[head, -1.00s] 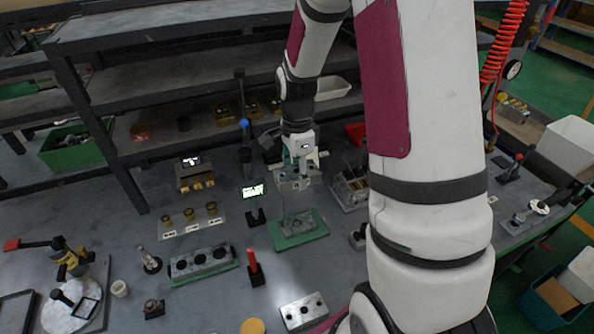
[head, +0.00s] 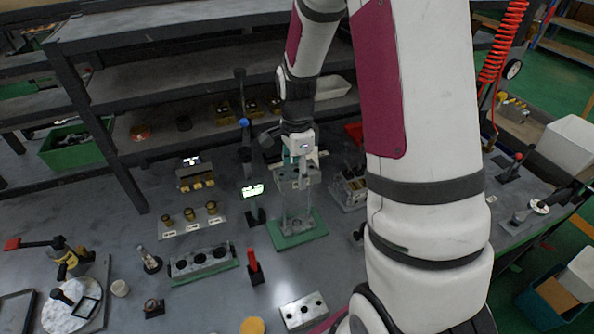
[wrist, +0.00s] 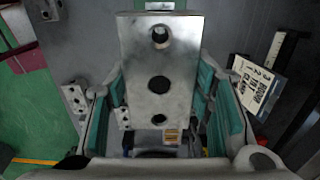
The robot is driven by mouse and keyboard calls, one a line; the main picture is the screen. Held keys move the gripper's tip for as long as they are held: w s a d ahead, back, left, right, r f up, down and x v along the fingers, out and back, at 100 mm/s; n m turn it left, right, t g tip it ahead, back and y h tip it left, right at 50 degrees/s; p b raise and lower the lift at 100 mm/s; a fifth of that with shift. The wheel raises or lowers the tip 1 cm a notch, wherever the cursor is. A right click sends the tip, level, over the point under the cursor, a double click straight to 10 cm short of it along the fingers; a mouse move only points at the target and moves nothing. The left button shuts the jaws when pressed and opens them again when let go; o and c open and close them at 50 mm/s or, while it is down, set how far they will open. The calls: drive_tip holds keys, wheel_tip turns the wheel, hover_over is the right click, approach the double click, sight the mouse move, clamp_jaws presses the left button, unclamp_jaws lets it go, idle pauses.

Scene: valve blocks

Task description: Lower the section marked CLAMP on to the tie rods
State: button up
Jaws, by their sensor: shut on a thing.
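My gripper (head: 299,166) is shut on a grey metal block section (head: 297,182), above the green mat (head: 313,232) in the head view. In the wrist view the section (wrist: 180,60) shows a pale upper face with several dark holes, between the teal finger pads. I can read no CLAMP mark on it. Thin upright tie rods (head: 284,208) rise from a grey base on the mat, under the section. I cannot tell whether the rod tips are in its holes. The rods are hidden in the wrist view.
A small lit screen (head: 252,190) stands just left of the held section. A block with dark slots (head: 350,188) stands close on the right. A printed sign with numbers (wrist: 260,88) shows in the wrist view. A three-hole block (head: 203,263) lies front left.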

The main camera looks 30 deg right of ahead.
drive_tip(key=shift+f+b, duration=2.55)
drive_tip(key=shift+f, duration=4.05)
drive_tip(key=o, duration=1.7)
drive_tip(key=shift+c, duration=0.2)
wheel_tip(320, 180, up, 12)
